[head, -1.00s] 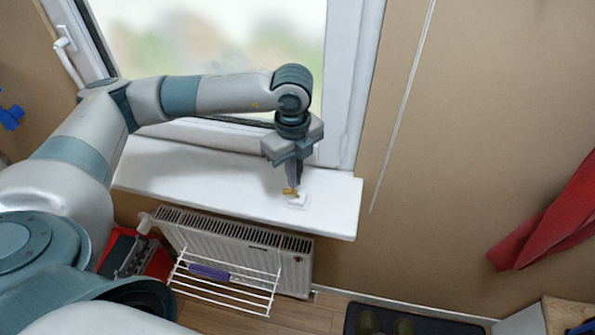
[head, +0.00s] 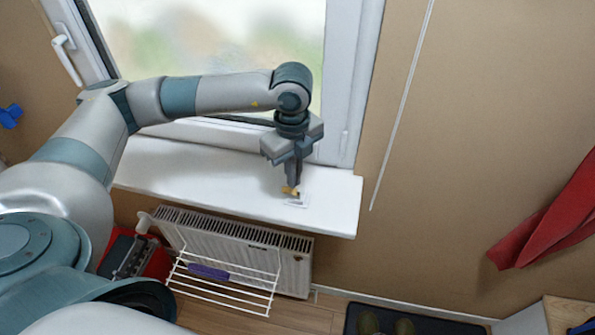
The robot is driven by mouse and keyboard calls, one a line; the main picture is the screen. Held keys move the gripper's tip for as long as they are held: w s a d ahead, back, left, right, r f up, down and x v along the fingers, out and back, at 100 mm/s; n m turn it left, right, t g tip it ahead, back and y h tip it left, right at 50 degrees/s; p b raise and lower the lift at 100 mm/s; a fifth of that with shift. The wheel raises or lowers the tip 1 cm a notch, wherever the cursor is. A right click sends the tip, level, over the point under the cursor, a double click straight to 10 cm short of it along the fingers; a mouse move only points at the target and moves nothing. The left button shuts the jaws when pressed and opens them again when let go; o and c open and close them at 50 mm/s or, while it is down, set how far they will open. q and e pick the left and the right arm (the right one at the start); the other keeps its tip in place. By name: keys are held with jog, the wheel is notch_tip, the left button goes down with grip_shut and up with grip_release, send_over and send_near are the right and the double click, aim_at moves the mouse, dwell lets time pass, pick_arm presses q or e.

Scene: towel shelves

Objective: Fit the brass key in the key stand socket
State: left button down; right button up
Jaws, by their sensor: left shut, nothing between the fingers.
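The brass key (head: 289,190) is a small yellow-gold piece right under the tips of my left gripper (head: 293,183), over the white windowsill (head: 210,180). The small white key stand (head: 297,204) lies on the sill near its right end, just below the key in the picture. My left gripper points down and its fingers are shut with nothing between them. The key shows at the fingertips, close to the stand. The socket is too small and too covered to make out, so I cannot tell whether the key sits in it. My right gripper is not in view.
The window (head: 215,50) stands behind the sill. A radiator (head: 225,245) with a white wire rack (head: 225,282) hangs below, with a purple cloth (head: 207,271) on the rack. A red cloth (head: 550,220) hangs at the right. The sill left of the gripper is clear.

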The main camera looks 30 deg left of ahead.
pick_arm(q)
jog(key=shift+w+a+r, duration=0.1)
jog(key=shift+w+r, duration=0.05)
jog(key=shift+r, duration=0.45)
jog(key=shift+r+p, duration=0.35)
jog(key=shift+r, duration=0.35)
jog(key=shift+r, duration=0.1)
jog(key=shift+r+b, duration=0.35)
jog(key=shift+r, duration=0.15)
notch_tip(320, 180, up, 16)
jog(key=b, duration=0.5)
jog(key=shift+r, duration=0.15)
